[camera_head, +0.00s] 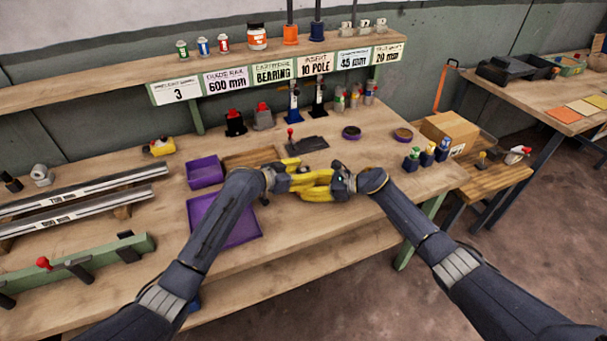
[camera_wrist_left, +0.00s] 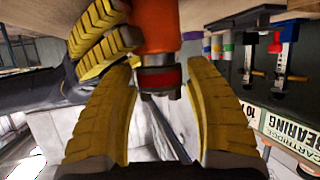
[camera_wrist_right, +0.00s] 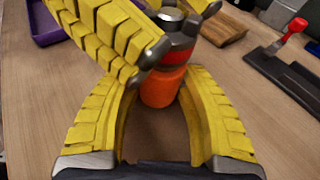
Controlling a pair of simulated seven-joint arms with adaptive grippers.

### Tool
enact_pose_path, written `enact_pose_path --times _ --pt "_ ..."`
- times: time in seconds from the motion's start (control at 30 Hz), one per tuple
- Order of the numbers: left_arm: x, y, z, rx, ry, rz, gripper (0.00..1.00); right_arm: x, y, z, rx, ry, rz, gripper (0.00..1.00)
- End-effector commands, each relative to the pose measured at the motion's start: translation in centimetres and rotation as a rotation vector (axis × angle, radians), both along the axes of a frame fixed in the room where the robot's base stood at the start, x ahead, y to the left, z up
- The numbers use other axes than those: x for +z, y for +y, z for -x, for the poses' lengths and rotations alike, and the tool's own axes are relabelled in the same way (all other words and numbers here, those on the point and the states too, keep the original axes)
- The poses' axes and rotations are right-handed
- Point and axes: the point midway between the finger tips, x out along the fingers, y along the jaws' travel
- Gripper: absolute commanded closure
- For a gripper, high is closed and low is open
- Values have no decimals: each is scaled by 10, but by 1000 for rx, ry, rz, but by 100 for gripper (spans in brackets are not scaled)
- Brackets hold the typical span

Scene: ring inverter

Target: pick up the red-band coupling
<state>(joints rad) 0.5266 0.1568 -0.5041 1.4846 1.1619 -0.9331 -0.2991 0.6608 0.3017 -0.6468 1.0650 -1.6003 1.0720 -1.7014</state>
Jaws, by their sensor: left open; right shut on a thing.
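The red-band coupling (camera_wrist_left: 160,78) shows in the left wrist view as a dark metal end with a red band, below an orange body. In the right wrist view (camera_wrist_right: 180,50) its metal end points up, with the orange body beneath. My right gripper (camera_wrist_right: 162,88) is shut on the orange body. My left gripper (camera_wrist_left: 160,75) is open, its fingers on either side of the banded metal end, with gaps visible. In the head view my left gripper (camera_head: 300,177) and right gripper (camera_head: 318,188) meet above the bench, and their yellow fingers hide the coupling.
Purple trays (camera_head: 205,171) and a wooden tray (camera_head: 250,158) lie beside the grippers. A dark plate with a red-knobbed lever (camera_head: 308,144) stands behind. Small bottles (camera_head: 427,152) line the bench's right end. A labelled shelf (camera_head: 275,70) spans the back.

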Motion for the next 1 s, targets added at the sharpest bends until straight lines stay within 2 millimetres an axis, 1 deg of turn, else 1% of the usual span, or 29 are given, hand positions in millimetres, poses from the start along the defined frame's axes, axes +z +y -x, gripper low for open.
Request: enact_pose_path --times 0.03,0.07,0.47,0.8,0.87,1.0 --pt "0 0 0 0 0 0 50 -1 0 0 1 1 1 74" --pt "0 0 0 0 0 0 53 -1 0 0 1 1 1 74" --pt "0 0 0 0 0 0 100 -1 0 0 1 1 1 74" --pt "2 0 0 -1 -2 0 100 -1 0 1 1 1 1 74" --pt "6 0 0 -2 -3 0 100 -1 0 1 1 1 1 74" --pt "25 -1 0 -3 -6 1 100 -1 0 1 1 1 1 74"
